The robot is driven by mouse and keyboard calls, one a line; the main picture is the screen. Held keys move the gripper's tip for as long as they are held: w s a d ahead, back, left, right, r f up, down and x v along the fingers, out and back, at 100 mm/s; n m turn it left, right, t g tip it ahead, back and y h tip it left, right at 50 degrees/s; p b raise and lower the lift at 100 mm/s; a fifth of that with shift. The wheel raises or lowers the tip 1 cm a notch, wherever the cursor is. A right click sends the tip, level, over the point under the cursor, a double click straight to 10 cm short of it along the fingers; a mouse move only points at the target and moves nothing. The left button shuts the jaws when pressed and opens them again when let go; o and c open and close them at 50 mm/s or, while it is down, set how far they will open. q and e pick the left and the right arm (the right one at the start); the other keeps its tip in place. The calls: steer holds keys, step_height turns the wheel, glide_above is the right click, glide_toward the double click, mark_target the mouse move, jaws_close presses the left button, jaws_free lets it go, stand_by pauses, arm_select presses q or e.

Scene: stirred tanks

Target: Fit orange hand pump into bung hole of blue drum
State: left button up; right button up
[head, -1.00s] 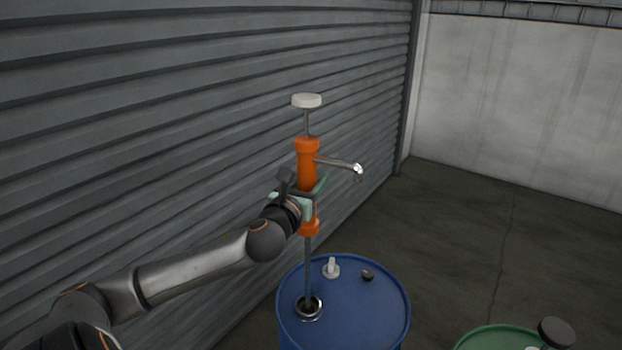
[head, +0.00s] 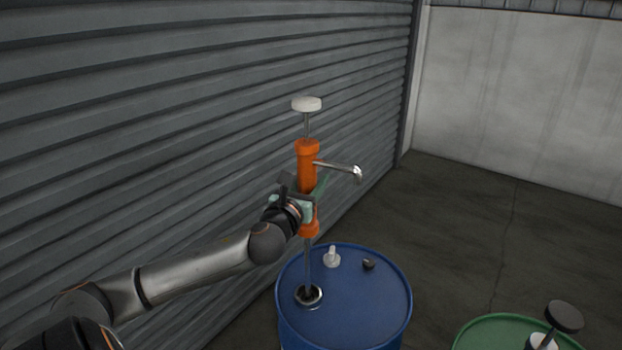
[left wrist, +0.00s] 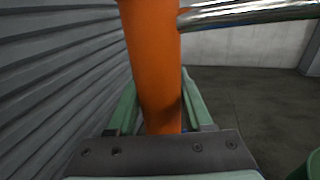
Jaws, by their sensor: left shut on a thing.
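The orange hand pump (head: 307,164) stands upright above the blue drum (head: 366,304) in the head view. It has a white knob on top, a metal spout pointing right and a grey tube below. My left gripper (head: 308,203) is shut around the lower part of the orange body. The left wrist view shows the orange body (left wrist: 155,60) between the green fingers. The tube's lower end meets the ringed bung hole (head: 308,296) at the drum lid's left side. I cannot tell how deep the tube sits. My right gripper is not in view.
A white fitting (head: 332,257) and a small black cap (head: 369,264) sit on the blue lid. A green drum (head: 490,333) with a black-knobbed fitting (head: 564,317) stands at the lower right. A corrugated wall (head: 150,120) runs close along the left.

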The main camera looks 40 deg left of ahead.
arm_select(q)
steer(key=shift+f+b, duration=0.35)
steer(key=shift+f, duration=0.25)
steer(key=shift+f+b, duration=2.6)
steer(key=shift+f, duration=1.4)
